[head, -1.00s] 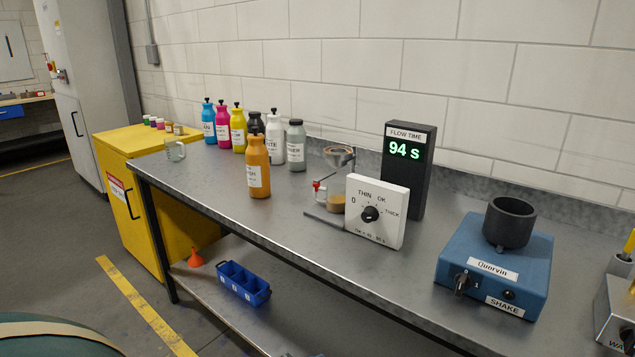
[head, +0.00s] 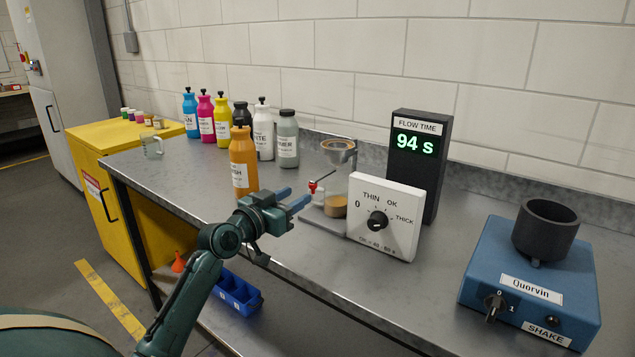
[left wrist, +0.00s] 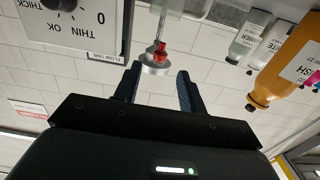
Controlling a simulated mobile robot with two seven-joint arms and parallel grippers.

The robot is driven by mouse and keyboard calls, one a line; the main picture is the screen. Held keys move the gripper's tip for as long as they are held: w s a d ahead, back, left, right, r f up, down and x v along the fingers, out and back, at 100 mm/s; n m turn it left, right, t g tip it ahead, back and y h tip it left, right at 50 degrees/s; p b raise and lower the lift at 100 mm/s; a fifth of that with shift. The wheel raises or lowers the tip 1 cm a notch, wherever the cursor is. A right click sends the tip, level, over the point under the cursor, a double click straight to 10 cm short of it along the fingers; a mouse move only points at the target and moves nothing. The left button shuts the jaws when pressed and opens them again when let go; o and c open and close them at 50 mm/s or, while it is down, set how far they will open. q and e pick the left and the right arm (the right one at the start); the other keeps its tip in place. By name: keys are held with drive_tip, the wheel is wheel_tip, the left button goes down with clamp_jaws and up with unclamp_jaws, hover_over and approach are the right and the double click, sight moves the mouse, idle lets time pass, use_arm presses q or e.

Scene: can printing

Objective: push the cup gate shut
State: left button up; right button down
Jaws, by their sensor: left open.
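The flow cup (head: 339,146) is held above a stand on the bench, with a brown-filled beaker (head: 336,207) below it. The cup gate's red knob (head: 313,187) sits at the end of a thin lever at the stand's left. My left gripper (head: 298,200) is open and empty, just left of the red knob, its blue fingers pointing toward it. In the left wrist view, which is upside down, the red knob (left wrist: 160,48) shows ahead, between and beyond the two fingertips (left wrist: 158,75). I cannot tell whether anything touches. My right gripper is not in view.
A white dial box (head: 385,216) stands right of the stand, before a dark display (head: 417,146) reading 94 s. An orange bottle (head: 243,160) stands close behind my gripper, several bottles farther back. A blue shaker (head: 530,280) is at right.

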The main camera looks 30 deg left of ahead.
sight(318, 180)
use_arm(q)
drive_tip(key=w, duration=0.9)
drive_tip(key=shift+w+d, duration=0.4)
clamp_jaws()
